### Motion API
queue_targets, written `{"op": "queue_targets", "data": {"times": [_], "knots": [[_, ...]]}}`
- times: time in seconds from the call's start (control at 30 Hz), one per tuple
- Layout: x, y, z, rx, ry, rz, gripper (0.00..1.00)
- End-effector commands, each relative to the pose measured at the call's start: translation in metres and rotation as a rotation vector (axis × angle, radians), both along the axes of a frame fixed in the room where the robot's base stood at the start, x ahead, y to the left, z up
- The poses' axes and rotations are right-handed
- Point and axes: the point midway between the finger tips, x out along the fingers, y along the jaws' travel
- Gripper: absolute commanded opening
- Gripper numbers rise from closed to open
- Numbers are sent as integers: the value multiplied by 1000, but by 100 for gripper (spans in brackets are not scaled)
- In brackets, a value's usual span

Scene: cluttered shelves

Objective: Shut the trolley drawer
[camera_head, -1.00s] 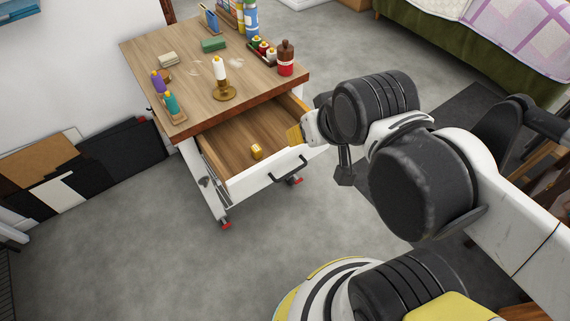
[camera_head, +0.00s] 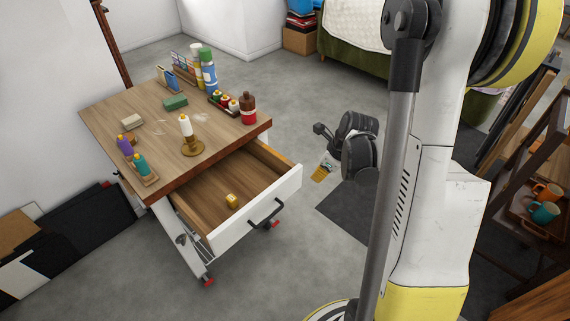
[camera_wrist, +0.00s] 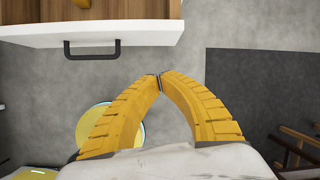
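The trolley (camera_head: 190,184) has a wooden top and stands at the left in the head view. Its drawer (camera_head: 262,208) is pulled well out, with a white front, a black handle (camera_head: 265,211) and a small yellow object (camera_head: 232,200) inside. The drawer front (camera_wrist: 140,34) and handle (camera_wrist: 92,46) also show at the top of the wrist view. My gripper (camera_head: 319,174) is in front and to the right of the drawer, apart from it. In the wrist view my gripper's yellow fingers (camera_wrist: 161,80) meet at the tips, with nothing between them.
A dark mat (camera_head: 350,215) lies on the floor. Dark shelves with mugs (camera_head: 545,212) stand at the right. Grey floor in front of the drawer is clear.

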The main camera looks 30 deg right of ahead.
Motion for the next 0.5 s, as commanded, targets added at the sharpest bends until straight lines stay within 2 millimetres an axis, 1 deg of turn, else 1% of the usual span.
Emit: {"op": "queue_targets", "data": {"times": [0.03, 0.1, 0.2, 0.27, 0.37, 0.5], "knots": [[-1, -7, -10, 30, 9, -63, 0], [-2, -11, -19, 64, 19, -129, 0], [-2, -14, -27, 86, 26, -173, 0], [-1, -13, -32, 89, 27, -179, 0], [4, -12, -45, 88, 27, -176, 0], [14, -8, -72, 88, 27, -175, 0]]}}
